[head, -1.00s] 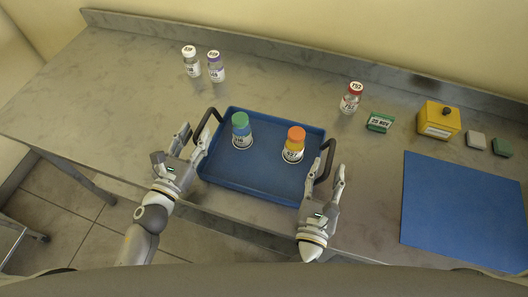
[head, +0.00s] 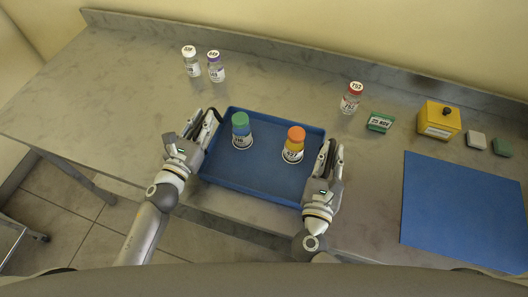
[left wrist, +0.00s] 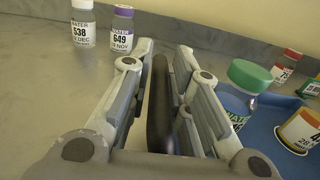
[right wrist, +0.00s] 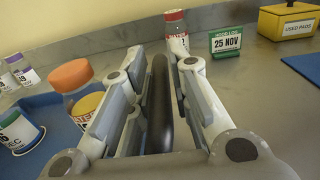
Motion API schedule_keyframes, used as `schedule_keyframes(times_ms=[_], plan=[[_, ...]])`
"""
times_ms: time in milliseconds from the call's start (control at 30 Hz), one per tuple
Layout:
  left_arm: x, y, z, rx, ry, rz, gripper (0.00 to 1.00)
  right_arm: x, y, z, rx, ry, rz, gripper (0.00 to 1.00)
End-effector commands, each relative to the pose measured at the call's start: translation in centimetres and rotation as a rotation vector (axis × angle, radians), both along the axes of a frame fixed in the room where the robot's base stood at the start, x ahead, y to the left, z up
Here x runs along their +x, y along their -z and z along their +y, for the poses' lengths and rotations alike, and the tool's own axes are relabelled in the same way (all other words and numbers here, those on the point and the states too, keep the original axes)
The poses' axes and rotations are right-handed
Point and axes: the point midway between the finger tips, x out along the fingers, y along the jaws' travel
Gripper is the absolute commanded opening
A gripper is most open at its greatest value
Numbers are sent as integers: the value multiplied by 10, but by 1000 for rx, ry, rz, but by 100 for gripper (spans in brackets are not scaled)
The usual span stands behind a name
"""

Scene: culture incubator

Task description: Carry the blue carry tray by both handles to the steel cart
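The blue carry tray (head: 250,180) lies on the steel bench near its front edge. A green-capped bottle (head: 241,131) and an orange-capped bottle (head: 294,146) stand upright in it. My left gripper (head: 206,122) is at the tray's left side, its open fingers on either side of the black left handle (left wrist: 160,105). My right gripper (head: 330,158) is at the right side, its open fingers likewise straddling the right handle (right wrist: 159,105). Gaps show beside both handles. A steel frame with a castor (head: 22,232), possibly the cart, shows partly at the lower left edge.
Bottles with white (head: 190,62) and purple (head: 215,67) caps stand behind left. A red-capped bottle (head: 351,98), green date block (head: 380,122) and yellow box (head: 438,119) stand behind right. A blue mat (head: 462,210) lies right. The bench left of the tray is clear.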

Motion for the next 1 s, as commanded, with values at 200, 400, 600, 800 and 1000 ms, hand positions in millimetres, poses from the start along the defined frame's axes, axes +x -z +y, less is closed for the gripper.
schedule_keyframes(times_ms=[200,400,600,800,1000], plan=[[0,0,0,0,0,0,0,0,0,0,0,0,0,0],[0,0,0,0,0,-1,0,0,0,0,0,0,0,0],[0,-3,0,0,1,-4,0,0,-2,0,-1,0,-3,0],[0,-10,0,1,1,-4,0,0,-9,0,-2,-1,-3,0],[0,-25,0,2,1,-5,0,0,-24,0,-3,-1,-2,0]])
